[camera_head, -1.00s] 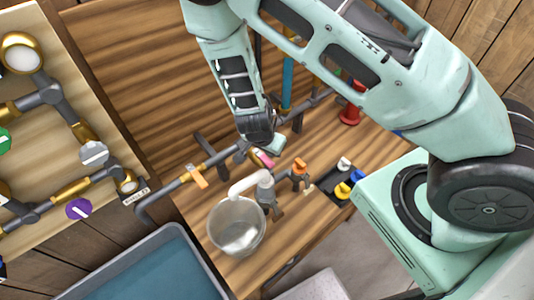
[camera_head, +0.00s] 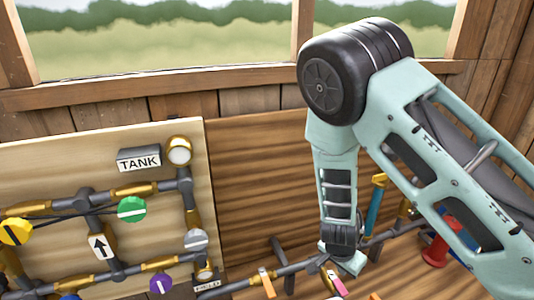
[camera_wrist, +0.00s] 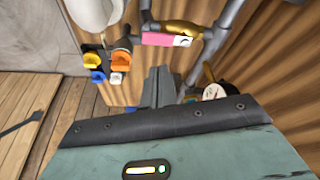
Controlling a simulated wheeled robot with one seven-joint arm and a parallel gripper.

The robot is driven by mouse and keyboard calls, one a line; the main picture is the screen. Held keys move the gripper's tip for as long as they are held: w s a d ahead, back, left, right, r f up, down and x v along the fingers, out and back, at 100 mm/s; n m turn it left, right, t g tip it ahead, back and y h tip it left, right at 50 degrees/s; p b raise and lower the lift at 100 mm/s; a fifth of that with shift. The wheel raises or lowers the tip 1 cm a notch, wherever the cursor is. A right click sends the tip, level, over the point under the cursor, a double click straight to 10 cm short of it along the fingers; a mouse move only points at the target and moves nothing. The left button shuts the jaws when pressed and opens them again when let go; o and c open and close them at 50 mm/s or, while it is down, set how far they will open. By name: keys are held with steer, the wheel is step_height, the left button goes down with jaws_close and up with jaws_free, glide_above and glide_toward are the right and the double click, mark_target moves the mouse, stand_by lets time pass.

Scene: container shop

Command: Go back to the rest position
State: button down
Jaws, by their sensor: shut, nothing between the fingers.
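My arm reaches in from the right in the head view and bends down at its big black joint. My gripper (camera_head: 338,258) hangs just over the pipes at the wooden bench. Its fingers also show in the wrist view (camera_wrist: 158,84), close together with nothing between them. A pink valve handle (camera_head: 338,285) lies just below the gripper in the head view, and it shows in the wrist view (camera_wrist: 166,39) beyond the fingertips. I cannot tell whether the gripper touches the pipes.
A pipe board (camera_head: 100,275) with a TANK label (camera_head: 139,159) and several coloured knobs stands at the left. A red fitting (camera_head: 440,245) and a blue pipe (camera_head: 374,212) are near my arm. Windows are behind. Several coloured pieces (camera_wrist: 108,66) show in the wrist view.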

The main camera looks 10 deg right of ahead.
steer(key=s+a+n+y+b, duration=0.1)
steer(key=s+a+n+b, duration=0.1)
steer(key=a+b, duration=0.1)
steer(key=s+a+r+n+g+y+b, duration=0.1)
steer(key=s+a+n+y+b, duration=0.1)
steer(key=a, duration=0.4)
steer(key=s+a+r+n+y+b, duration=0.1)
steer(key=s+a+n+b, duration=0.2)
steer(key=a+b, duration=0.1)
steer(key=shift+s+a+r+n+g+y+b, duration=0.3)
steer(key=shift+s+a+y+b, duration=0.1)
steer(key=shift+b, duration=0.2)
steer(key=s+d+r+n+h+b, duration=0.1)
steer(key=s+r+n+b, duration=0.1)
steer(key=s+n+b, duration=0.8)
steer(key=s+n, duration=0.1)
steer(key=s, duration=0.2)
steer(key=shift+s+r+n, duration=0.3)
steer(key=shift+s, duration=0.05)
